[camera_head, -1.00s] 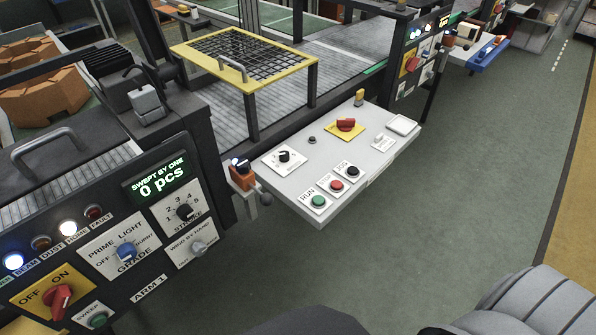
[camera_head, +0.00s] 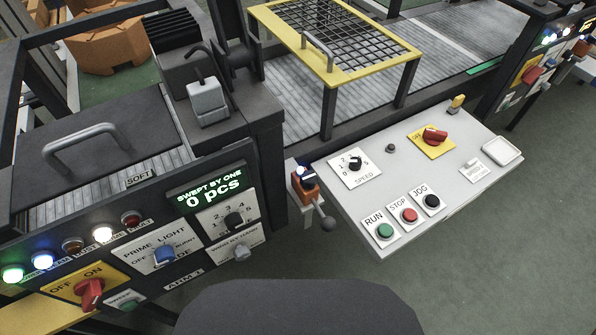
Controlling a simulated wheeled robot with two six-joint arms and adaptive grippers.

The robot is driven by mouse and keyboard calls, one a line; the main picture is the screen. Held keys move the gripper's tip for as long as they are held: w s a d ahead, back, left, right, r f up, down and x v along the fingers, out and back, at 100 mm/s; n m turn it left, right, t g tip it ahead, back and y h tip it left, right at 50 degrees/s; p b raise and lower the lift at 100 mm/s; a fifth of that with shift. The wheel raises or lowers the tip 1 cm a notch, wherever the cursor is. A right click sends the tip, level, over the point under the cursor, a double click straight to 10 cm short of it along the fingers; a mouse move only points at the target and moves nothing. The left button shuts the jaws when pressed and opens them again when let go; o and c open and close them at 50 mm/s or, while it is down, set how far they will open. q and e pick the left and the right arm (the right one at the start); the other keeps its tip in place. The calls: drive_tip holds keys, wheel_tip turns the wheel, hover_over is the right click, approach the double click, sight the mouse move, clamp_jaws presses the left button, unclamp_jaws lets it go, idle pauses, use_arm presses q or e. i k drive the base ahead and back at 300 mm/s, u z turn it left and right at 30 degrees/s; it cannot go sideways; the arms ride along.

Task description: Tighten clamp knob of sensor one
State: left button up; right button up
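A small orange sensor (camera_head: 302,186) with a dark top and a bluish-white light is fixed on a bracket at the left edge of the white control desk (camera_head: 385,220). A short lever with a dark round knob (camera_head: 327,224) sticks out below it, toward the front. I cannot read any number on this sensor, so I cannot tell if it is sensor one. A second orange unit (camera_head: 580,70) is partly cut off at the right edge. Neither of my grippers is in view.
The control desk carries RUN (camera_head: 385,231), STOP and JOG buttons. The black panel (camera_head: 215,205) on the left reads "0 pcs" and has a red switch (camera_head: 90,293). A yellow-framed mesh guard (camera_head: 335,40) stands over the conveyor. Green floor (camera_head: 490,270) at the right is clear.

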sight(308, 180)
drive_tip(key=z, duration=1.95)
drive_tip(key=k, duration=0.75)
drive_tip(key=u, duration=1.65)
